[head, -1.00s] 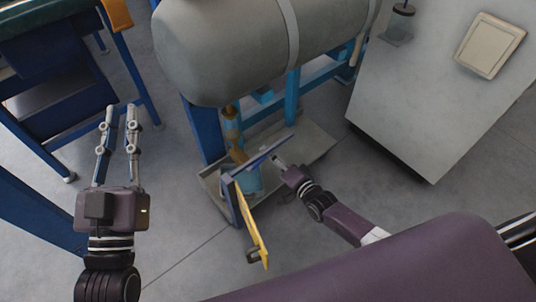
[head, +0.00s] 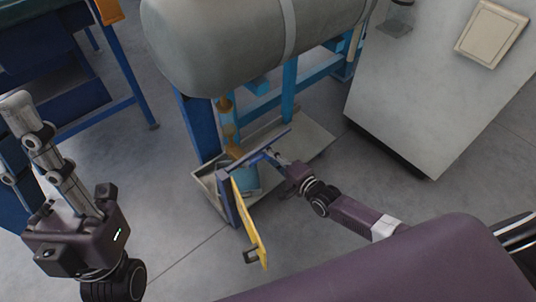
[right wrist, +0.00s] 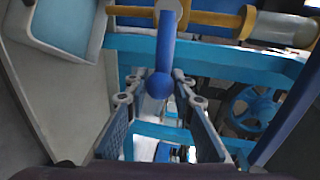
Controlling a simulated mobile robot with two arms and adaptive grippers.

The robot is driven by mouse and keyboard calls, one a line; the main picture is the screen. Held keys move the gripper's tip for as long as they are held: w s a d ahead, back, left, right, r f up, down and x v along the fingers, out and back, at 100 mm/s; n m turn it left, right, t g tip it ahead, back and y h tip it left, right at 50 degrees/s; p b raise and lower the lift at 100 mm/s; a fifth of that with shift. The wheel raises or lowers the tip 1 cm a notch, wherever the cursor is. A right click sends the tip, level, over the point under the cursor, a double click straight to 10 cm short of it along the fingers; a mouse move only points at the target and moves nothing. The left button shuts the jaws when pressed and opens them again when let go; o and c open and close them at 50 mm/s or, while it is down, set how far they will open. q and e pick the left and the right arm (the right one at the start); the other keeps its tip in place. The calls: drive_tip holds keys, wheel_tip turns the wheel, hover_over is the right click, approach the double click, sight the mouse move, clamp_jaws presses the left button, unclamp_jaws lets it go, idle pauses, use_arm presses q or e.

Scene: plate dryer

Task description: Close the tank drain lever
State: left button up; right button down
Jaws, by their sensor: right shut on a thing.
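The tank drain lever (right wrist: 163,52) is a blue handle with a rounded end, clear in the right wrist view. It hangs from a brass-coloured valve pipe (right wrist: 222,18). My right gripper (right wrist: 160,80) is shut on the lever's lower part, with a finger on each side. In the head view the right gripper (head: 272,156) is under the grey tank (head: 230,50), by a blue bar, and the lever is hard to make out there. My left gripper (head: 14,135) is open and empty at the left edge, away from the tank.
A shallow grey tray (head: 312,142) lies on the floor under the tank, with a light-blue container (head: 246,180). A yellow panel on a blue post (head: 250,225) stands in front. A grey cabinet (head: 420,110) is at right, a blue bench (head: 75,90) at left.

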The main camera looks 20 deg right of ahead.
drive_tip(key=shift+d+f, duration=0.1)
drive_tip(key=shift+f, duration=0.05)
drive_tip(key=c, duration=1.6)
unclamp_jaws()
drive_tip(key=v, duration=1.2)
drive_tip(key=shift+s, duration=0.1)
